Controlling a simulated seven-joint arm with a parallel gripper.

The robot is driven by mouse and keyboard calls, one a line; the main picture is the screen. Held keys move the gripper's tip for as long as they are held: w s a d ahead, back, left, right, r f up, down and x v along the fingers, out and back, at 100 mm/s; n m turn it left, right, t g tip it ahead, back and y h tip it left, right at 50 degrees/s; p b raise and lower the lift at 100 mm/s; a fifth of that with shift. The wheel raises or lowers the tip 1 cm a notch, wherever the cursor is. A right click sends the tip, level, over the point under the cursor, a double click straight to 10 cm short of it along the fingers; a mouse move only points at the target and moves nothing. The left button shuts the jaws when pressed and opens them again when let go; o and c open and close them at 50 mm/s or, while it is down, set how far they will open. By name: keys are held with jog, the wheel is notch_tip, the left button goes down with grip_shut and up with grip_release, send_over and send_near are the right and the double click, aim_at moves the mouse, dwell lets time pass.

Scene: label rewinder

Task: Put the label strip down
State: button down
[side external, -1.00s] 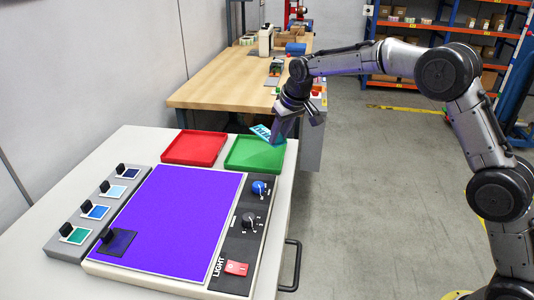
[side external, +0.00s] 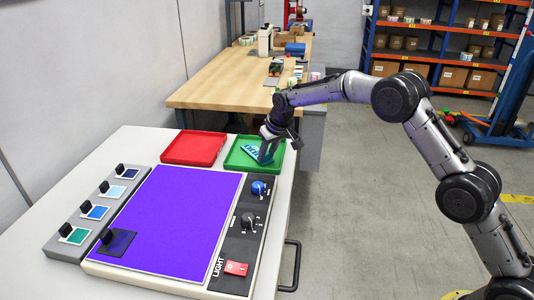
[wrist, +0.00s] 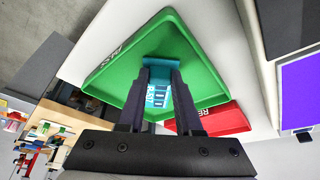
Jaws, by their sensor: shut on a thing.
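The label strip is a teal piece with white markings (side external: 254,149), held over the green tray (side external: 232,158) in the side view. My gripper (side external: 265,158) points down at the tray and is shut on the strip. In the wrist view the strip (wrist: 158,88) shows between the two dark fingers (wrist: 160,72), with the green tray floor (wrist: 120,70) behind it. White lettering shows on the tray wall, partly readable. I cannot tell whether the strip touches the tray floor.
A red tray (side external: 194,147) stands left of the green one. In front is a lit purple panel (side external: 175,215) with knobs and a red light switch (side external: 236,268). A grey rack (side external: 68,246) holds several coloured samples with black handles.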

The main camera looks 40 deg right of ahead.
jog(key=shift+f, duration=0.15)
jog(key=c, duration=0.6)
grip_release()
jog(key=s+d+r, duration=0.1)
jog(key=s+r, duration=1.3)
jog(key=r, duration=0.4)
jog(key=s+d+r, duration=0.1)
jog(key=s, duration=1.1)
jog(key=s+d+r, duration=0.1)
jog(key=s+r, duration=0.1)
jog(key=s, duration=1)
jog(key=shift+t, duration=0.5)
jog(key=s+f, duration=0.2)
jog(key=s, duration=0.1)
jog(key=s+f, duration=0.2)
jog(key=s, duration=0.2)
jog(key=s+f, duration=0.2)
jog(key=s, duration=0.1)
jog(key=shift+s+d, duration=0.25)
jog(key=shift+s, duration=0.1)
